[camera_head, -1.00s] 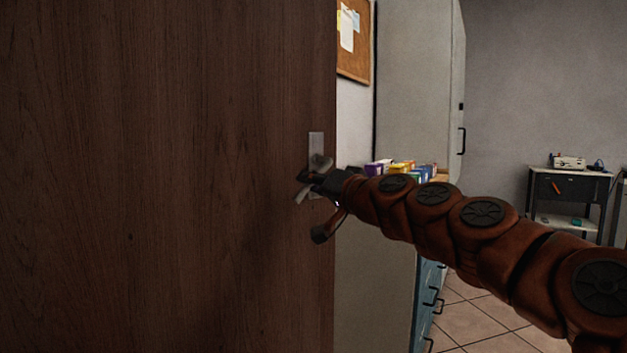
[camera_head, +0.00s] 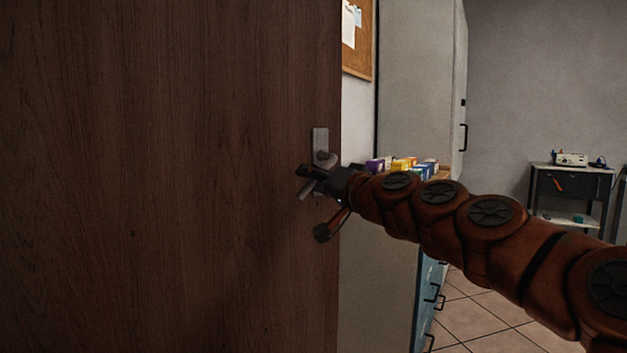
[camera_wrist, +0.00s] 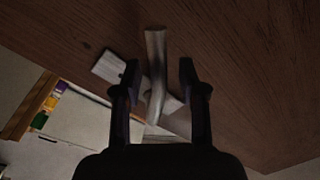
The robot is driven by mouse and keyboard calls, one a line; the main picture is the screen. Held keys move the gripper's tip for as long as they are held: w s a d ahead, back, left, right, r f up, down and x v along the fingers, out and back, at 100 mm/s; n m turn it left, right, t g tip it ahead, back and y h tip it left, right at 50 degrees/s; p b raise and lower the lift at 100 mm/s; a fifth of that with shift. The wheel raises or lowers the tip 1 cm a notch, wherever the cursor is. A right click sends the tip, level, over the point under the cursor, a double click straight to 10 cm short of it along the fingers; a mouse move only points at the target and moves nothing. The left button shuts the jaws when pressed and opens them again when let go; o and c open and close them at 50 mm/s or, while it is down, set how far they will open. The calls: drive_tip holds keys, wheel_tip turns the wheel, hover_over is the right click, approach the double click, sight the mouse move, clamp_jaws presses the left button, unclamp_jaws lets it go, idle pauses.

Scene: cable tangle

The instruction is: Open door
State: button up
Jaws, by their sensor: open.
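The dark brown wooden door (camera_head: 165,180) fills the left half of the head view and stands ajar, with the room showing past its right edge. Its metal handle plate (camera_head: 320,142) sits near that edge, and the lever is partly hidden by my gripper (camera_head: 308,183). In the wrist view the silver lever handle (camera_wrist: 156,75) lies between the two fingers of my gripper (camera_wrist: 158,75). The fingers are open, with a gap on each side of the lever. The plate (camera_wrist: 110,67) shows behind the left finger.
Past the door edge stand a tall grey cabinet (camera_head: 415,85), colourful boxes (camera_head: 403,164) on a counter and blue drawers (camera_head: 428,300) with black handles. A dark side table (camera_head: 570,188) stands at the far right. Tiled floor (camera_head: 485,318) is clear between them.

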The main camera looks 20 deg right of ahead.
drive_tip(key=shift+s, duration=0.1)
drive_tip(key=v, duration=0.7)
drive_tip(key=shift+s, duration=0.15)
drive_tip(key=shift+c, duration=0.4)
